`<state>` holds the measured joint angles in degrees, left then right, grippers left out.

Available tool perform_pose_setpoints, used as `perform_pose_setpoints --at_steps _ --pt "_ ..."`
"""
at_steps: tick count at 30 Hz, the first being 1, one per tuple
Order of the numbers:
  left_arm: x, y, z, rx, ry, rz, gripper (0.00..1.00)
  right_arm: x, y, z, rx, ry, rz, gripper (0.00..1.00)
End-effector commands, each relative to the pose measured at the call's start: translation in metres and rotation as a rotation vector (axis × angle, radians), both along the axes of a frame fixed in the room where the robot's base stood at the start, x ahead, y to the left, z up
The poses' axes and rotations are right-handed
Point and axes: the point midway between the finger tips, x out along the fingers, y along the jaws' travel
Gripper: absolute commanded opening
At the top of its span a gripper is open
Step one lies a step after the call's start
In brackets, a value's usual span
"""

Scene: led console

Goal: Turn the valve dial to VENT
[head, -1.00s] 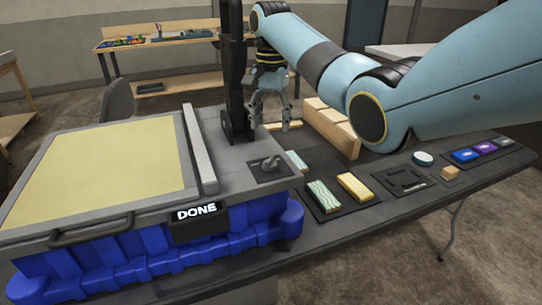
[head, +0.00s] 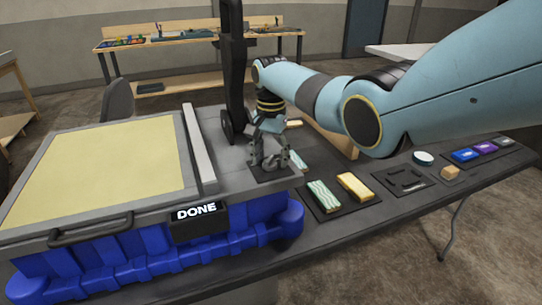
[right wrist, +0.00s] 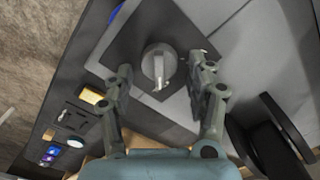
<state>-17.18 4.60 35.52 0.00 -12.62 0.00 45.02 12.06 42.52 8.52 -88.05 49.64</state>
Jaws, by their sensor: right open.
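The valve dial (right wrist: 159,64) is a round grey knob with a raised pointer bar, on a dark square plate (right wrist: 120,50). In the right wrist view it lies between and just beyond the two open fingers of my right gripper (right wrist: 160,82). In the head view my right gripper (head: 270,160) is down over the dial plate (head: 272,176) and largely hides the dial. I cannot read any VENT mark. A sign (head: 197,212) on the console front reads DONE. My left gripper is not in view.
The console (head: 100,170) has a pale yellow panel and a blue base. A striped block (head: 323,196) and a yellow block (head: 356,187) lie right of the dial. A black upright post (head: 232,70) stands close behind my gripper.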

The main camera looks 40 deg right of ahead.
Motion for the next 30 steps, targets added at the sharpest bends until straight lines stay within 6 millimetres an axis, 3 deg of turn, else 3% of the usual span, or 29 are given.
perform_pose_setpoints --at_steps 1,13,23,30 --pt "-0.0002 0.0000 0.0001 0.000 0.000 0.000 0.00 -0.0001 0.0001 0.0001 0.000 0.000 0.000 0.56" --pt "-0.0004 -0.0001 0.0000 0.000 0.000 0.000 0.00 -0.0001 0.0000 0.0001 0.000 0.000 0.000 0.05" --pt "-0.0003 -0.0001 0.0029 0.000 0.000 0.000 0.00 0.0002 0.0004 0.0007 0.001 0.001 0.049 0.05" --pt "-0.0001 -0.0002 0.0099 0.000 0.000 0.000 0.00 0.0011 0.0013 0.0013 0.001 0.002 0.200 0.05"
